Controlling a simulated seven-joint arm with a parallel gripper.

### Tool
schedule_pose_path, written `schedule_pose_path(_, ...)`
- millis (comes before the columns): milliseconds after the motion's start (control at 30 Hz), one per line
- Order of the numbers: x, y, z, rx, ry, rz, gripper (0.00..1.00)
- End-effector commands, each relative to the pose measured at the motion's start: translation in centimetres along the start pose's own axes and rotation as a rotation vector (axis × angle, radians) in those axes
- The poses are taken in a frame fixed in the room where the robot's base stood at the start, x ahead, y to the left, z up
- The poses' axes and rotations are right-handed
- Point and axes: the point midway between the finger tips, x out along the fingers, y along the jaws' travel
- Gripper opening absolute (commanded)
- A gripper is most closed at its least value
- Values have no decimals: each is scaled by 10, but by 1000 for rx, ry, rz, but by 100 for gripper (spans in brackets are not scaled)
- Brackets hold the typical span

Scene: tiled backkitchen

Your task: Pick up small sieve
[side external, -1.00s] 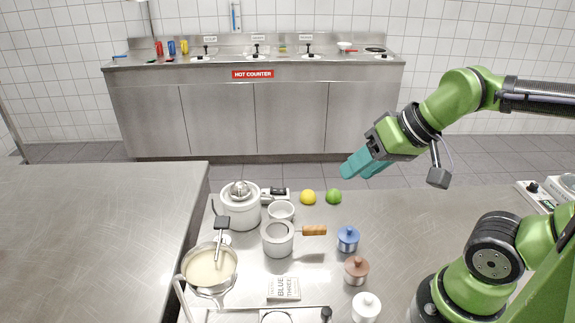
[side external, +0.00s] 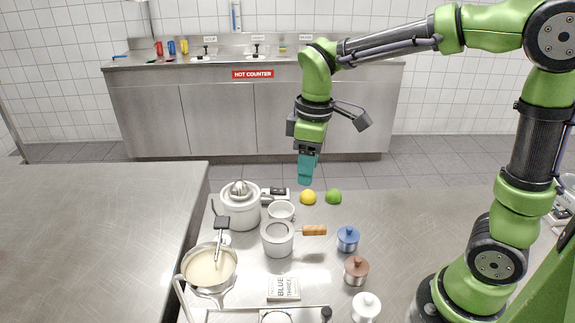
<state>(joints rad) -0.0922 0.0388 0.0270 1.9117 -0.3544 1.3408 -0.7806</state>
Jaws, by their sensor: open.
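The small sieve (side external: 275,232) rests in the mouth of a grey metal pot (side external: 277,246) in the middle of the near counter. Its wooden handle (side external: 314,230) sticks out to the right, past the pot's rim. My gripper (side external: 306,176) has teal fingers and points down. It is open and empty, in the air above and behind the sieve, not touching anything. The fingers overlap in this view, so the gap between them is hidden.
A citrus juicer (side external: 240,207), a white cup (side external: 281,211), a lemon (side external: 308,197) and a lime (side external: 333,196) stand behind the sieve. Lidded jars (side external: 348,239) stand to the right. A pan of batter (side external: 208,268) is at front left, a sign (side external: 284,288) in front.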

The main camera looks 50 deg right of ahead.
Motion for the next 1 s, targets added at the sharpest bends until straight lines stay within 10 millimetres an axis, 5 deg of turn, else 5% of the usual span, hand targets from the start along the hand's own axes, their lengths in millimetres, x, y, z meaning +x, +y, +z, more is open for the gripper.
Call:
schedule_pose_path(267, -8, 5, -3, -268, -63, -9, 49)
schedule_pose_path(733, 83, 3, 4, -274, -65, -12, 49)
schedule_pose_path(1000, 107, 3, 4, -273, -59, -9, 49)
